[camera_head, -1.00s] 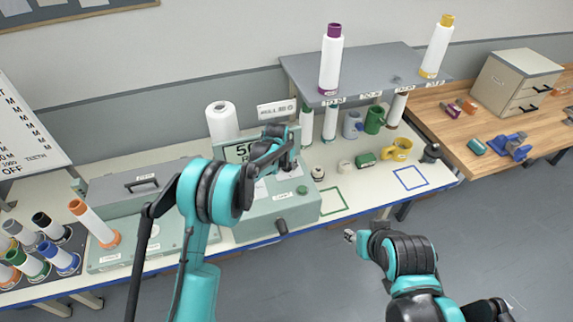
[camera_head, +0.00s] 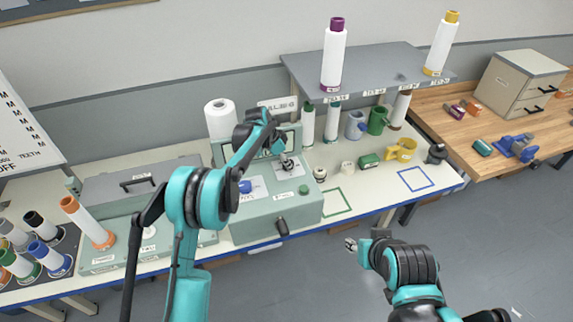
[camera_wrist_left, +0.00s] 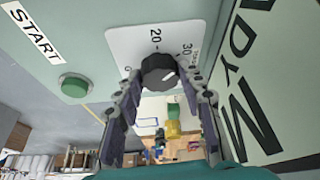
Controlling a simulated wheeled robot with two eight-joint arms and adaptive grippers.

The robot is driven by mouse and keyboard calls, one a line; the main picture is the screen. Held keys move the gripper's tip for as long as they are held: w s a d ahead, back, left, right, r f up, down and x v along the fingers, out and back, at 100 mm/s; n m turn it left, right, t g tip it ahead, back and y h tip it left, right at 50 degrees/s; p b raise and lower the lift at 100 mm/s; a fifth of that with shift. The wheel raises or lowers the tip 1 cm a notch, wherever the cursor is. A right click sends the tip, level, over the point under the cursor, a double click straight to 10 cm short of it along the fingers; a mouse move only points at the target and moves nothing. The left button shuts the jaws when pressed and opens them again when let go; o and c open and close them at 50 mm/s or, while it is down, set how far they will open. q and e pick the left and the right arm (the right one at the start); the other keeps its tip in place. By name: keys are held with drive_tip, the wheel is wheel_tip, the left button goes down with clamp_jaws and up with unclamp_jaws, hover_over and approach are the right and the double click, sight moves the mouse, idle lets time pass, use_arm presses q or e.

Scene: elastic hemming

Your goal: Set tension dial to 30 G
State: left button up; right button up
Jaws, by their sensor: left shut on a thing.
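The tension dial (camera_wrist_left: 158,73) is a black round knob on a white scale plate (camera_wrist_left: 128,45) in the left wrist view. Figures 20 and 30 show beside it. A short white line on the knob faces the lower right in that view; I cannot tell the exact setting. My left gripper (camera_wrist_left: 160,82) has its fingers on either side of the knob, shut on it. In the head view the left gripper (camera_head: 286,162) is at the top of the green machine (camera_head: 265,215).
A green START button (camera_wrist_left: 75,87) lies beside the dial. The machine's display (camera_wrist_left: 255,95) shows partly, with large dark letters. A blue knob (camera_head: 245,187) sits left of the dial. Mugs and spools stand at the right under a grey shelf (camera_head: 375,67).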

use_arm(q)
drive_tip(key=shift+w+m+g, duration=0.1)
drive_tip(key=shift+m+g, duration=0.3)
drive_tip(key=shift+m, duration=0.7)
drive_tip(key=o, duration=1.2)
drive_tip(key=shift+c, duration=0.2)
drive_tip(key=v, duration=1.2)
drive_tip(key=shift+a, duration=0.15)
drive_tip(key=shift+b, duration=0.3)
